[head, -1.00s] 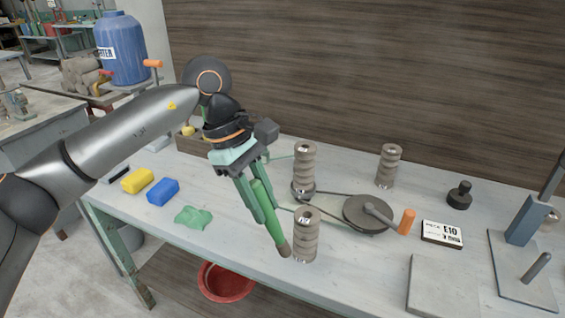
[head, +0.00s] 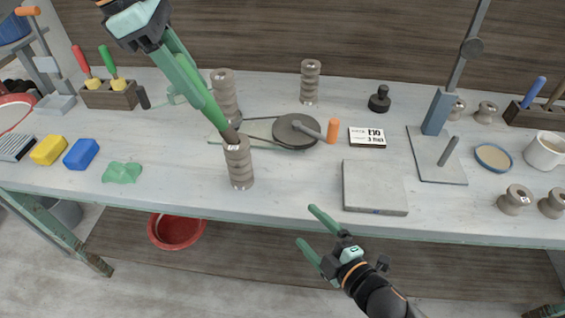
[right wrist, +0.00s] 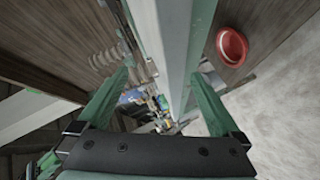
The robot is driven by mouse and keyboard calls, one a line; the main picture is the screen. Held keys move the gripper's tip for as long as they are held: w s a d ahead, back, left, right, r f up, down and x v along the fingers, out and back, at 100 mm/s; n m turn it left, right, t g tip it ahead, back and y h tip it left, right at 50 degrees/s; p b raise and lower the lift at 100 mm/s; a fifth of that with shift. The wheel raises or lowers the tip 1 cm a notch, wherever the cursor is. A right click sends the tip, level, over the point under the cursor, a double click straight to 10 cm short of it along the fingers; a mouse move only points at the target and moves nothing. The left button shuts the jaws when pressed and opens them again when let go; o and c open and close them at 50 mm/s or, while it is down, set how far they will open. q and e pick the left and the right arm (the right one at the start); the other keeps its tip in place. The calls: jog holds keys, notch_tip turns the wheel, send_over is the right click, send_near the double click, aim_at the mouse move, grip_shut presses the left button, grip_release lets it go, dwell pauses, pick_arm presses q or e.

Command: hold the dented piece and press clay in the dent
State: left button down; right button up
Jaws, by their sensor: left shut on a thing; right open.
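Several ribbed grey-brown columns stand upright on the table, one at the front (head: 240,170), one behind it (head: 223,92) and one at the back (head: 310,85). I cannot make out a dent on any of them. A green clay-like lump (head: 122,173) lies at the left. My right gripper (head: 306,225) is open and empty in front of the table edge; its fingers also show in the right wrist view (right wrist: 161,78).
A round plate with an orange-handled crank (head: 296,132) stands right of the front column. A grey slab (head: 375,188) lies near the front edge. Yellow (head: 48,151) and blue (head: 82,154) blocks are at left. A red bowl (head: 178,232) sits below the table.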

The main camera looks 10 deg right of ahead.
jog(key=w+a+r+n+t+y, duration=0.25)
jog(key=w+r+n, duration=0.25)
jog(key=r+n, duration=0.3)
jog(key=n+g+y, duration=0.5)
jog(key=n+y, duration=0.1)
jog(key=n, duration=1.5)
send_near(248, 151)
jog(key=a, duration=0.1)
jog(key=x, duration=1.2)
jog(key=shift+w, duration=0.3)
jog(key=shift+d, duration=0.1)
grip_shut()
